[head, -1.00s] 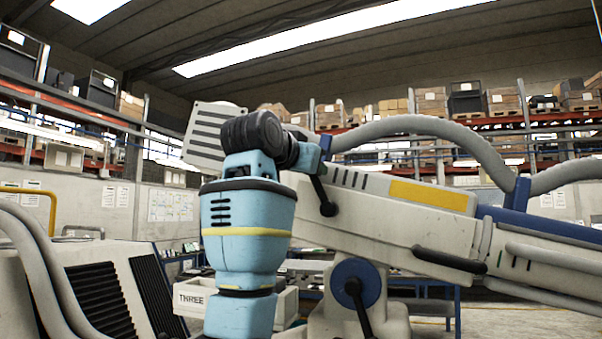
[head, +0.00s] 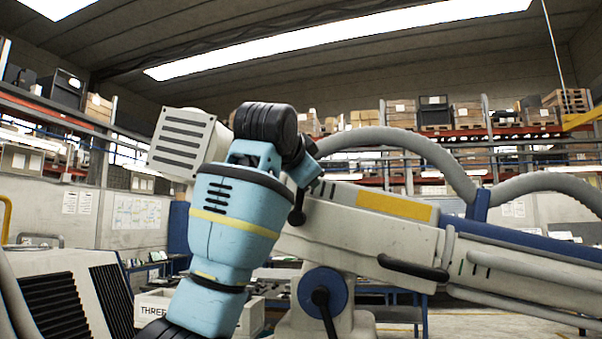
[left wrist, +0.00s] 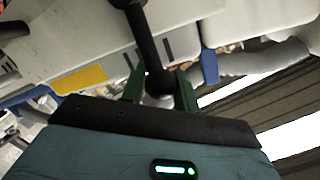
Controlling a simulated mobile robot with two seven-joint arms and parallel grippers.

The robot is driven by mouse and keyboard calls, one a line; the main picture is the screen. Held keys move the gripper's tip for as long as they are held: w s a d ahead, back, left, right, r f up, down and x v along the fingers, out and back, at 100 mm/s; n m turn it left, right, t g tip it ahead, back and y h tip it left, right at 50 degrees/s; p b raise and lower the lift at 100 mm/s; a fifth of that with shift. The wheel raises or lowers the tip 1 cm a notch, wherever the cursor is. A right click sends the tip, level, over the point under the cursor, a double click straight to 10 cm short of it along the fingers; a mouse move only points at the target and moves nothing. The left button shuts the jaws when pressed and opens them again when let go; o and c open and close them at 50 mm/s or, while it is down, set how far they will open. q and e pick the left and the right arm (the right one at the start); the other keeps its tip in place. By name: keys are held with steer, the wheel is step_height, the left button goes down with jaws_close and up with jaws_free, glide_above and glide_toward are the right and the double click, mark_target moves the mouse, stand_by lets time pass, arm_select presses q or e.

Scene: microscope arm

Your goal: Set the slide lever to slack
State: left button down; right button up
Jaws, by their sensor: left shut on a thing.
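The black slide lever (head: 298,204) is on the side of the long white microscope arm (head: 330,235). Its round hub is at the lower end, and its shaft points up, leaning slightly right. In the left wrist view the lever (left wrist: 148,45) runs down from the top edge, and its end lies between my two dark green fingers. My left gripper (left wrist: 162,78) is shut on that end. In the head view my blue and black left arm mostly hides the gripper. I do not see my right gripper.
A black handle (head: 412,268) and a blue knob with another black lever (head: 322,292) are lower down. A white bin (head: 152,305) stands behind my arm.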

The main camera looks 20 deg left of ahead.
arm_select(q)
steer(key=shift+d, duration=0.1)
stand_by(0.3)
steer(key=c, duration=1.1)
jaws_free()
steer(key=shift+o, duration=0.2)
steer(key=v, duration=0.8)
steer(key=shift+w+f, duration=0.1)
